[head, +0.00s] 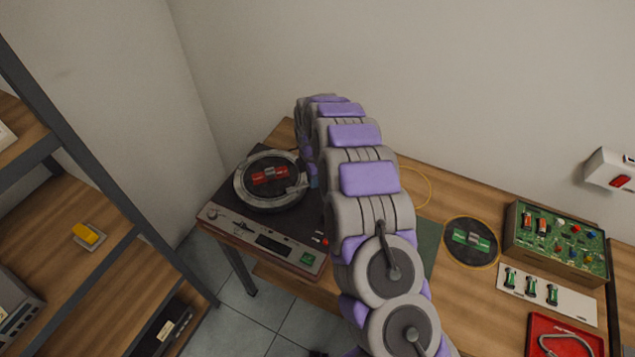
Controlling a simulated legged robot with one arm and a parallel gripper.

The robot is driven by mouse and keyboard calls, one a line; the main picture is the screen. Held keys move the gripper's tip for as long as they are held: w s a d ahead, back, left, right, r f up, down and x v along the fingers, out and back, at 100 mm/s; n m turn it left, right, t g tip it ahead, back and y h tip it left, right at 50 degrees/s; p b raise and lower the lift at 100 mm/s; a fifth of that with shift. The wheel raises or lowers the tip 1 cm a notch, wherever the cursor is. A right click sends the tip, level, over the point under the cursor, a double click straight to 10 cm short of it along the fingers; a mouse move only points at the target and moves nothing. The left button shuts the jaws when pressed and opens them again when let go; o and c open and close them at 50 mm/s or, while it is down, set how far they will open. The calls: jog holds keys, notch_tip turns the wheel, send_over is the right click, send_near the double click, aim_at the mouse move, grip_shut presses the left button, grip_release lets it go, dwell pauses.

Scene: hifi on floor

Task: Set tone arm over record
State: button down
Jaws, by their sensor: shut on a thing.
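The turntable (225,218) stands at the left end of the wooden table, with a black top and a control strip along its front. A dark round record (262,190) with a red and grey centre piece (270,175) lies on its platter. My purple and grey arm bends over the table and comes down at the turntable's right side. My gripper (306,182) is mostly hidden by the arm; its end shows at the platter's right edge. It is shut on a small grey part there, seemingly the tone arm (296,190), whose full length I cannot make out.
Right of my arm lie a round dark disc (470,239) with a green label, a green circuit box (556,240), a white strip with green cells (545,296) and a red tray (540,327). A shelf rack (110,190) stands at left; walls close the back.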

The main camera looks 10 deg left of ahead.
jog(key=shift+w+a+m, duration=0.25)
jog(key=shift+w+m, duration=0.2)
jog(key=shift+m, duration=0.05)
jog(key=shift+w+a+m, duration=0.25)
jog(key=shift+w+m, duration=0.2)
jog(key=shift+m, duration=0.05)
jog(key=c, duration=1.1)
grip_release()
jog(key=shift+a, duration=0.1)
jog(key=shift+c, duration=0.2)
jog(key=shift+r, duration=0.25)
notch_tip(320, 180, up, 17)
jog(key=p, duration=0.2)
jog(key=shift+f, duration=0.1)
